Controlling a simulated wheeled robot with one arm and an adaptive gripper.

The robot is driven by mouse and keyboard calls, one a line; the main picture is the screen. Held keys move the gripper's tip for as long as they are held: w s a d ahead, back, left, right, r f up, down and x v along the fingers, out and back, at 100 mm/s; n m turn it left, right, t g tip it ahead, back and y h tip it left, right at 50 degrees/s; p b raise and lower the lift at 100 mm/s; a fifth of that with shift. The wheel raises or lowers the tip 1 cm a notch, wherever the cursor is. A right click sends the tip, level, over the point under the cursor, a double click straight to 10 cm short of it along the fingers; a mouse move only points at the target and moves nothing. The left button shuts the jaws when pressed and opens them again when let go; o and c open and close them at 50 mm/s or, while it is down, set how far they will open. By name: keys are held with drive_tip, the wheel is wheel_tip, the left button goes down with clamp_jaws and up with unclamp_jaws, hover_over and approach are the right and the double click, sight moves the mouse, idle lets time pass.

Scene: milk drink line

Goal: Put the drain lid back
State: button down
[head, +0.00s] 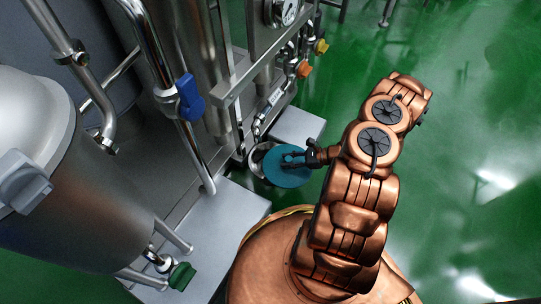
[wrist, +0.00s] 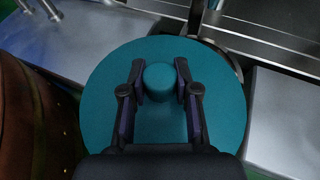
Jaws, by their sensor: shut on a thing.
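The drain lid (head: 287,177) is a round teal disc with a short knob in its middle. In the wrist view the lid (wrist: 105,105) fills the centre, and its knob (wrist: 159,80) stands between the two fingers. My gripper (head: 292,159) is shut on the knob; it also shows in the wrist view (wrist: 160,84). In the head view the lid lies over a round metal rim (head: 256,151), which shows at the lid's upper left. The lid hides most of that rim, and I cannot tell whether the lid rests on it.
Metal plates (head: 298,127) flank the lid above and at lower left. Steel pipes and a valve with a blue handle (head: 189,98) stand to the left. A green-handled valve (head: 182,276) is low at left. Green floor (head: 470,150) is open to the right.

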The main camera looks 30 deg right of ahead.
sight(271, 154)
drive_tip(key=w+a+b, duration=0.1)
drive_tip(key=w, duration=0.2)
drive_tip(key=w+a, duration=0.1)
drive_tip(key=w, duration=0.1)
drive_tip(key=w+a+f+b, duration=0.1)
drive_tip(key=w, duration=0.2)
drive_tip(key=shift+w+b, duration=0.3)
wheel_tip(271, 154, down, 4)
drive_tip(key=shift+r+b, duration=0.25)
drive_tip(key=shift+b, duration=0.7)
drive_tip(key=shift+f, duration=0.55)
drive_tip(key=c, duration=0.9)
unclamp_jaws()
drive_tip(key=shift+o, duration=0.2)
